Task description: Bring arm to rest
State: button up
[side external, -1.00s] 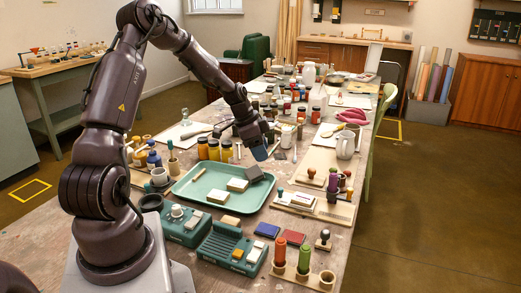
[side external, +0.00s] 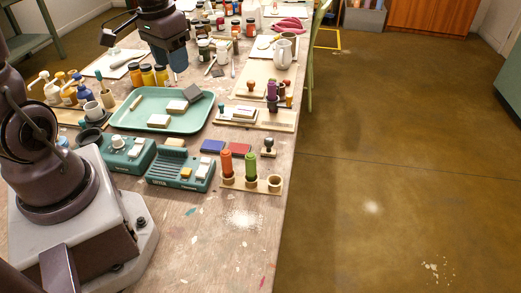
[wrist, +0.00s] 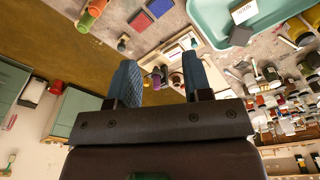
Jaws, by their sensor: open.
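My gripper (side external: 177,64) shows at the top of the side external view, above the table beyond the green tray and right of the yellow jars. In the wrist view its two blue fingers (wrist: 165,80) stand apart with nothing between them. The green tray (side external: 120,118) lies on the table and holds two pale blocks (side external: 177,106), a dark grey block (side external: 193,95) and a small stick. Part of the tray (wrist: 206,22) shows at the upper right of the wrist view. The upper arm is cut off by the picture edge.
Yellow jars (side external: 147,77) stand behind the tray. Teal devices (side external: 180,170) and a wooden holder with orange and green handles (side external: 251,184) stand in front. A white jug (side external: 285,47) is at the right edge. The floor right of the table is clear.

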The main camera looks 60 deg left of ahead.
jog(key=s+d+r+m+t, duration=0.3)
jog(key=s+d+r, duration=0.4)
jog(key=d, duration=0.5)
notch_tip(320, 180, up, 2)
jog(key=shift+d+r+t, duration=0.1)
jog(key=shift+d+t, duration=0.15)
jog(key=shift+t, duration=0.55)
jog(key=shift+s, duration=0.1)
dwell(0.4)
